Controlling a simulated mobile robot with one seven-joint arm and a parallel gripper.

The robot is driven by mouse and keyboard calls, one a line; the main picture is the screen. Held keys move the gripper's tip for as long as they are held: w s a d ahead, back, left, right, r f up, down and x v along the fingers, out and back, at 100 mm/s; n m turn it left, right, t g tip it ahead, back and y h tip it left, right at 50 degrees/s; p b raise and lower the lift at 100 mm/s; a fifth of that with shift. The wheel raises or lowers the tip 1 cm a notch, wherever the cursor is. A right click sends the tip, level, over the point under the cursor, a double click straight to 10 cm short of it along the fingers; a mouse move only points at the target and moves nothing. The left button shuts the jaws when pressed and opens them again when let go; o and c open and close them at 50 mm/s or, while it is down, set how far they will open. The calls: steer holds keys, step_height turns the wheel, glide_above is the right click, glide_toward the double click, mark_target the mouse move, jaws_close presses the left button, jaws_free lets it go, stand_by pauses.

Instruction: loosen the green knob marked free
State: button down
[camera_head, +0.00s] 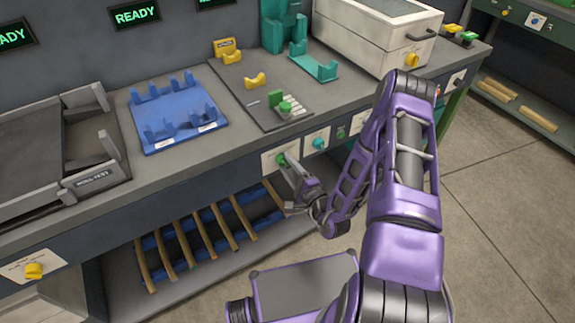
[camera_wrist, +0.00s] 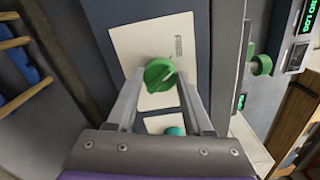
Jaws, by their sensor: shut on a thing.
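The green knob (camera_wrist: 159,75) sits on a pale plate (camera_wrist: 183,38) with small lettering that I cannot read. In the head view the green knob (camera_head: 282,159) is on the front panel of the bench, partly hidden by my gripper (camera_head: 287,163). In the wrist view my gripper (camera_wrist: 157,82) has one finger on each side of the knob and is shut on it. A teal knob (camera_wrist: 175,131) on the neighbouring plate shows between the fingers.
The teal knob (camera_head: 319,143) is close to the right of the green one. Above, a green clamp (camera_head: 284,106) stands on the bench top. A rack of wooden rods (camera_head: 203,231) lies below on the left. Floor is open at the right.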

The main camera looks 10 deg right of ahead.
steer(key=shift+n, duration=0.9)
steer(key=shift+c, duration=1.5)
jaws_free()
steer(key=v, duration=1.7)
steer(key=shift+s+b, duration=0.25)
steer(key=shift+b, duration=0.05)
steer(key=shift+w, duration=0.1)
